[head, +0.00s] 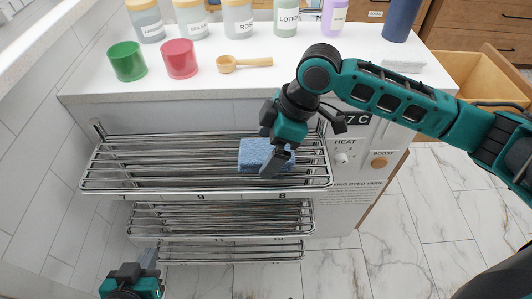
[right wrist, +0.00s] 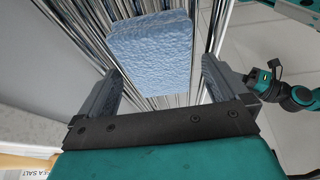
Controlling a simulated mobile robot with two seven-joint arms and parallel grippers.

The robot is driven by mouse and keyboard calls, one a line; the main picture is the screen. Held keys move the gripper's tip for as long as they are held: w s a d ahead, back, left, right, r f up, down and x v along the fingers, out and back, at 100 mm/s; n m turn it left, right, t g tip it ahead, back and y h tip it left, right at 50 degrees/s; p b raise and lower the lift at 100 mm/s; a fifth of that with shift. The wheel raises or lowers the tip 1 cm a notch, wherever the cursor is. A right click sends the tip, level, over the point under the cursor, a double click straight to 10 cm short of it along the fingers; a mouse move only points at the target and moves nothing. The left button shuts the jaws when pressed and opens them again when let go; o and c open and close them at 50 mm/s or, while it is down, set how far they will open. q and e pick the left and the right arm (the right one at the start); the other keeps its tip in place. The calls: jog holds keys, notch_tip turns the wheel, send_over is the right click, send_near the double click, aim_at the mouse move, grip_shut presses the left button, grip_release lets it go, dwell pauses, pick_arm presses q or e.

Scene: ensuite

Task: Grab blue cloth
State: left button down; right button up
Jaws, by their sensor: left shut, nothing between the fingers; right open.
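The blue cloth (head: 254,152) is a folded, textured block on the top rack (head: 165,166), near its right end. In the right wrist view the cloth (right wrist: 152,55) lies ahead of and between the two fingers. My right gripper (head: 273,155) is open and points down at the cloth from above, hiding part of it in the head view. Its fingers show apart in the right wrist view (right wrist: 162,85), with no clear contact on the cloth. My left gripper (head: 146,262) is shut and empty, low at the left, away from the cloth.
Two more wire racks (head: 220,217) sit below the top one. The white counter (head: 200,85) above holds a green cup (head: 127,62), a red cup (head: 180,60), a wooden scoop (head: 243,64) and several labelled jars. An open drawer (head: 480,80) is at the right.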

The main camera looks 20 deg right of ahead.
jog(key=shift+f+p, duration=0.25)
jog(key=shift+p, duration=0.15)
dwell(0.4)
jog(key=c, duration=1.2)
